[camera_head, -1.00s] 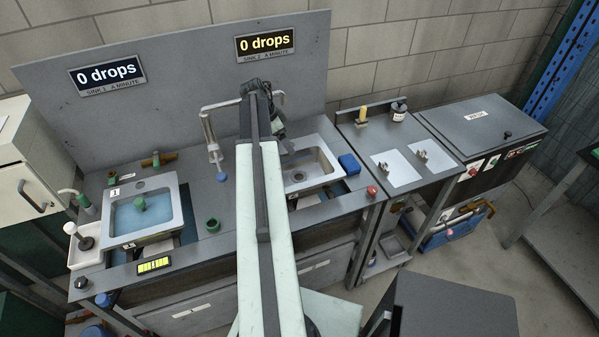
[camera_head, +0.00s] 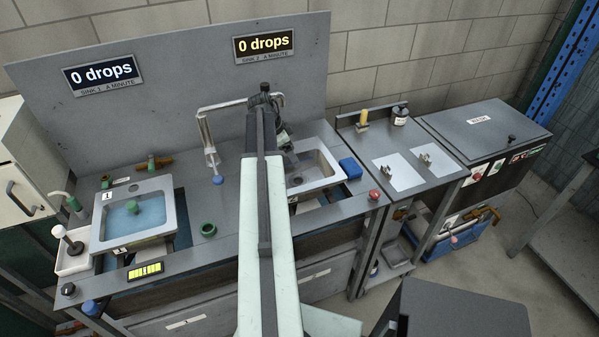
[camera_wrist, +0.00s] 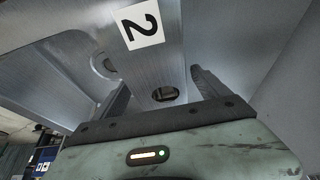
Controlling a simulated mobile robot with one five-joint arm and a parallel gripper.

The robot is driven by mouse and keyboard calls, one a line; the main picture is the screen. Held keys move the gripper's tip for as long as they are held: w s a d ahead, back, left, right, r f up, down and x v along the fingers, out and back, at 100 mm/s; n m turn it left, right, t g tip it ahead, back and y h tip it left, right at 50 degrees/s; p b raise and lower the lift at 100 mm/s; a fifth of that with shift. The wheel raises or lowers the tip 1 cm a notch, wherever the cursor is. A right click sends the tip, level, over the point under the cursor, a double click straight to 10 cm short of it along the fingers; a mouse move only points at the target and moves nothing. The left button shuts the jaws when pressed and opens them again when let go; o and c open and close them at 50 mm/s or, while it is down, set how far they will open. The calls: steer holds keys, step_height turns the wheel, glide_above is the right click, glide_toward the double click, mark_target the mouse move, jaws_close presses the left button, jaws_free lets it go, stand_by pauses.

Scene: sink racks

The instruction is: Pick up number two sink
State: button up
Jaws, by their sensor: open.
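The number two sink (camera_head: 330,180) is a grey metal basin set in the right part of the bench, partly hidden behind my arm. In the wrist view, the sink (camera_wrist: 75,62) fills the upper left, with a white label marked 2 (camera_wrist: 141,25) on its surface. My gripper (camera_wrist: 163,88) is open, its two dark fingers pointing toward the sink surface near the label. Whether any sink edge lies between the fingers I cannot tell. In the head view, the fingertips are hidden behind my arm near the sink's left side.
The number one sink (camera_head: 160,215) holds blue water at the left. A tap (camera_head: 209,150) stands left of my arm. A blue block (camera_head: 350,168) and a red knob (camera_head: 374,194) sit right of sink two. The backboard (camera_head: 170,60) rises behind.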

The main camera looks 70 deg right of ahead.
steer(key=shift+f, duration=0.2)
jaws_close()
stand_by(0.3)
steer(key=shift+r, duration=0.15)
step_height(320, 180, up, 10)
steer(key=p, duration=1)
steer(key=shift+r, duration=0.2)
steer(key=shift+f, duration=0.4)
